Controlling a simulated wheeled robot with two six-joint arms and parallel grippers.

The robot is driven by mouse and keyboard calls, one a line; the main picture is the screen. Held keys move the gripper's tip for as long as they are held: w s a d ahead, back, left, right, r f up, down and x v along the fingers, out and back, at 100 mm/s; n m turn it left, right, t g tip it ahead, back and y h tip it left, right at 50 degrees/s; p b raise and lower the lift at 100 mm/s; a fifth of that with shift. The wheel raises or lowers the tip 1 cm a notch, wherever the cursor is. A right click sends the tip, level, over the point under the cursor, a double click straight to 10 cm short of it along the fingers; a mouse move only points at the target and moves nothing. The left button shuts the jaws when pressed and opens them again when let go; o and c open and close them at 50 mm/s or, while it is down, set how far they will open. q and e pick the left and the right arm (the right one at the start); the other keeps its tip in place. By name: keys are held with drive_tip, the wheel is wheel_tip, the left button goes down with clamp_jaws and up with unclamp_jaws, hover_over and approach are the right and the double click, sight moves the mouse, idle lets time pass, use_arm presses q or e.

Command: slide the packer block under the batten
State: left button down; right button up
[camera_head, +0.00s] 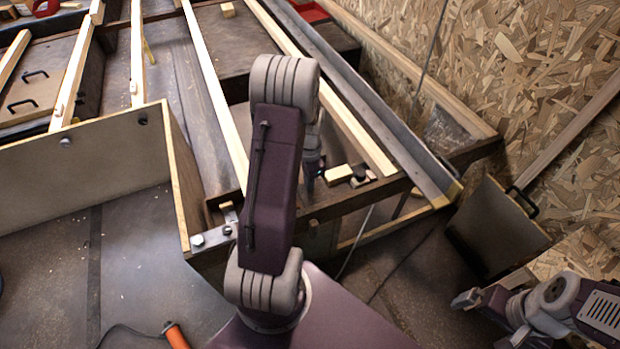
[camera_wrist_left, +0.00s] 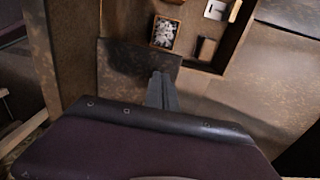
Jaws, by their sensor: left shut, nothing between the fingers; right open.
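A small pale wooden block (camera_head: 338,174), which looks like the packer block, lies on the dark bench frame near its front edge in the head view. A long pale batten (camera_head: 352,128) runs away from the front edge just beside and behind it. My left gripper (camera_head: 310,182) is mostly hidden behind my own arm, and its tip is just left of the block. In the left wrist view its fingers (camera_wrist_left: 161,92) are closed together and hold nothing. Neither block nor batten is clear there. My right gripper (camera_head: 467,299) is open and empty at the lower right, far from the block.
Small dark pieces (camera_head: 359,178) lie beside the block. A grey metal rail (camera_head: 375,105) runs along the right. Another batten (camera_head: 215,90) lies left of my arm. The wrist view shows a compartment of pale small parts (camera_wrist_left: 164,32). A leaning panel (camera_head: 490,230) stands near my right gripper.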

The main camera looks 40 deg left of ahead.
sight(319, 186)
use_arm(q)
drive_tip(key=w, duration=0.1)
drive_tip(key=w+d+b, duration=0.1)
drive_tip(key=w+f, duration=0.1)
drive_tip(key=shift+d+b, duration=0.25)
drive_tip(key=shift+b, duration=0.15)
drive_tip(key=shift+w+d+r, duration=0.15)
drive_tip(key=shift+w, duration=0.15)
drive_tip(key=shift+r, duration=0.1)
use_arm(e)
wheel_tip(319, 186, down, 3)
drive_tip(key=shift+r, duration=0.1)
